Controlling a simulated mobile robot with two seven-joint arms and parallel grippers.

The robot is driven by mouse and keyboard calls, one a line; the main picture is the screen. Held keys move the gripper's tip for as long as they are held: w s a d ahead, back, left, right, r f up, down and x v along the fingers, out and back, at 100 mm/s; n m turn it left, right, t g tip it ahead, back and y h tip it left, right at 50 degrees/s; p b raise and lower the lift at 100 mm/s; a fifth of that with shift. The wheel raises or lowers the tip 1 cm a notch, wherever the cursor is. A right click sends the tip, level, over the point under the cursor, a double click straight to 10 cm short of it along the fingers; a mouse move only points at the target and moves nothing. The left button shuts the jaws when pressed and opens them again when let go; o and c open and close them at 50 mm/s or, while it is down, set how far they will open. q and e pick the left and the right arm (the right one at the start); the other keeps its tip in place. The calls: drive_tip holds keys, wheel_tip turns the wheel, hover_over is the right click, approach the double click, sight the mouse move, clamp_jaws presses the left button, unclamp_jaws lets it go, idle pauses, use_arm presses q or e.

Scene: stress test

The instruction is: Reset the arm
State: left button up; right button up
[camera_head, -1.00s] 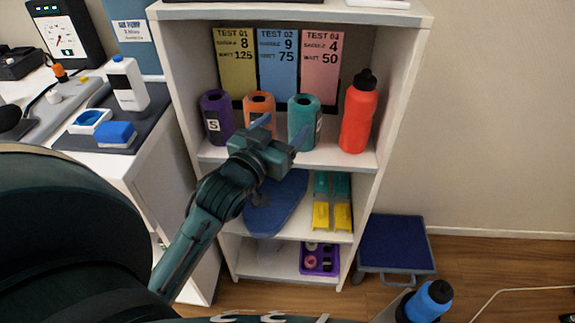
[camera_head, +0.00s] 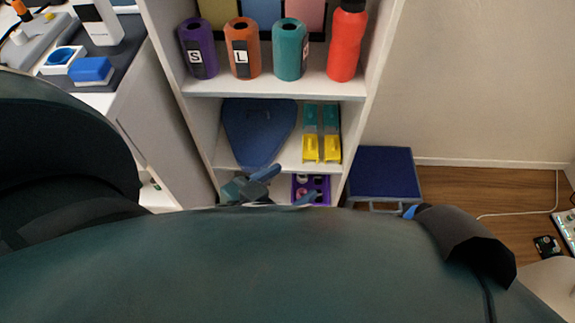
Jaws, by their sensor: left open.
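My left gripper (camera_head: 282,187) shows low in the middle of the head view, in front of the lower shelves. Its blue fingers are spread apart with nothing between them. My own body and arm links cover the bottom and left of the view and hide most of the left arm. My right gripper does not show.
A white shelf unit (camera_head: 275,88) stands ahead. It holds purple (camera_head: 198,50), orange (camera_head: 242,50) and teal (camera_head: 290,50) cylinders and a red bottle (camera_head: 347,42). A blue step stool (camera_head: 384,172) stands to its right. A white cable lies on the floor.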

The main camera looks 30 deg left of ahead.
use_arm(q)
drive_tip(key=r+g+p, duration=0.1)
drive_tip(key=p, duration=0.4)
drive_tip(key=r+g+p, duration=0.1)
drive_tip(key=p, duration=0.5)
drive_tip(key=r+g+p, duration=0.1)
drive_tip(key=r+p, duration=0.1)
drive_tip(key=p, duration=0.4)
drive_tip(key=shift+w+d+m+y, duration=0.2)
drive_tip(key=shift+w+m+y, duration=0.1)
drive_tip(key=shift+m+y, duration=0.1)
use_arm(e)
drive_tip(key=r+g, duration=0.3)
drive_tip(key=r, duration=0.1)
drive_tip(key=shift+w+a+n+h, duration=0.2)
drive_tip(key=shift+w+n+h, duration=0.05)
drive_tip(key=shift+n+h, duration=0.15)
